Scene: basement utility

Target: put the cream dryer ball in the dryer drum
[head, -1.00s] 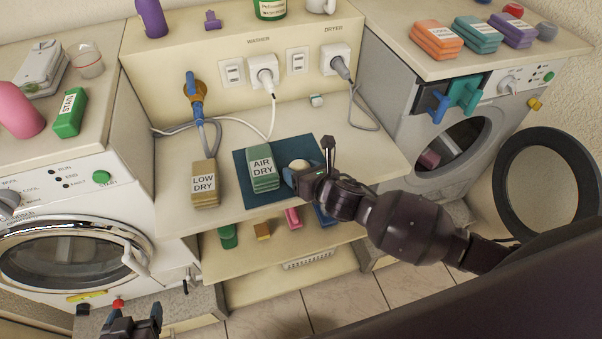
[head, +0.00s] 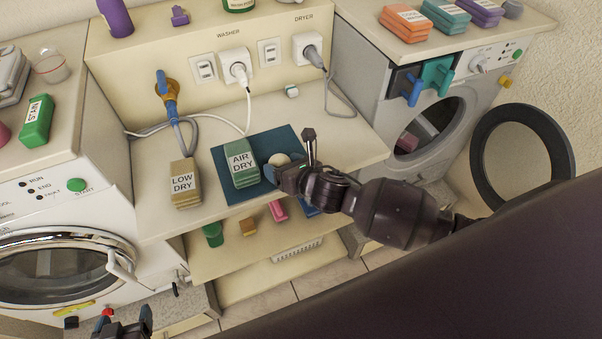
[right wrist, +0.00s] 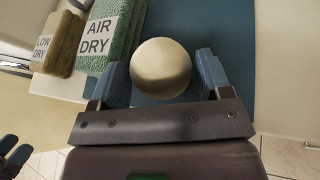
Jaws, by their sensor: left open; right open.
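The cream dryer ball (head: 279,159) sits on a dark blue mat (head: 233,199) on the shelf between the machines. In the right wrist view the ball (right wrist: 160,69) lies between the two blue fingers of my right gripper (right wrist: 162,78), which is open, with gaps showing at the sides. In the head view my right gripper (head: 285,172) partly hides the ball. My left gripper (head: 124,326) is open and empty at the bottom left, partly cut off. The dryer drum (head: 428,124) shows through the open round doorway of the right machine; a pinkish item (head: 407,142) is inside.
Next to the ball on the mat stands a green AIR DRY stack (head: 243,170); a tan LOW DRY stack (head: 184,188) is left of it. The open dryer door (head: 481,165) sticks out at right. Cords (head: 247,110) hang behind.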

